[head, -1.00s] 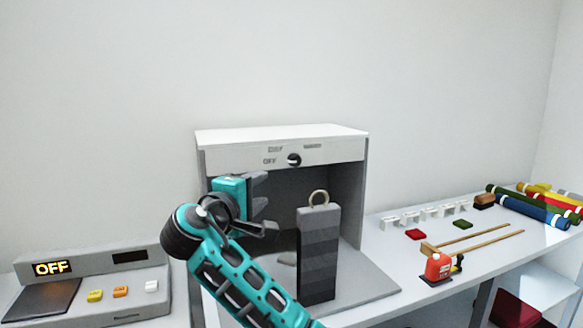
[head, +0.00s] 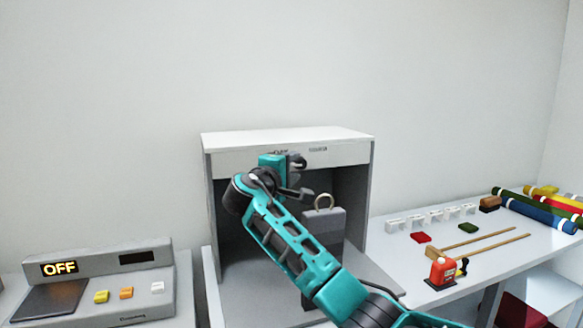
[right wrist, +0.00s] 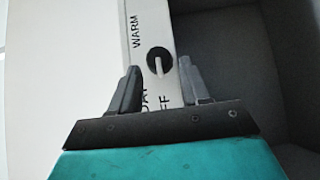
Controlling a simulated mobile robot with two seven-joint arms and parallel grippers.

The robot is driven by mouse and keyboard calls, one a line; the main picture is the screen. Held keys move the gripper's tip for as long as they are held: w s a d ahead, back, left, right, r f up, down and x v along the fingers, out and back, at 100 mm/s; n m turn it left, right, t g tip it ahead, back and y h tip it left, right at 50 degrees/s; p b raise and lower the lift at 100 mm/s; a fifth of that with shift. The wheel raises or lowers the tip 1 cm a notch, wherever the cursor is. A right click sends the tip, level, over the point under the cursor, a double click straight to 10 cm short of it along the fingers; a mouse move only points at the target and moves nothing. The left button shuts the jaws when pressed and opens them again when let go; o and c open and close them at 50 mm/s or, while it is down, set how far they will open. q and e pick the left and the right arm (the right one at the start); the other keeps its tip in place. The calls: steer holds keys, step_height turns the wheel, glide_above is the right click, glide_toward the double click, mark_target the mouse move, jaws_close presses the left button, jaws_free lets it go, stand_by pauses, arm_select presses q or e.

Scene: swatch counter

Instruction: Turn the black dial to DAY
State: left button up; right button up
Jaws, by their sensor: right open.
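The black dial (right wrist: 159,58) sits on the pale front strip of the light booth (head: 228,161). In the right wrist view its white mark lies toward OFF, with DAY at lower left and WARM at upper left. My right gripper (head: 302,178) is open in front of the booth. In the right wrist view its two fingers stand either side of the dial, a little short of it, with no clear contact. In the head view the gripper hides the dial and the OFF label. My left gripper is not in view.
A grey stepped block (head: 336,222) with a ring on top stands in the booth opening, close to my right arm. A console (head: 85,262) at left reads OFF.

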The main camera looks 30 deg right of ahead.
steer(key=shift+d, duration=0.1)
steer(key=shift+c, duration=0.5)
steer(key=c, duration=0.3)
jaws_close()
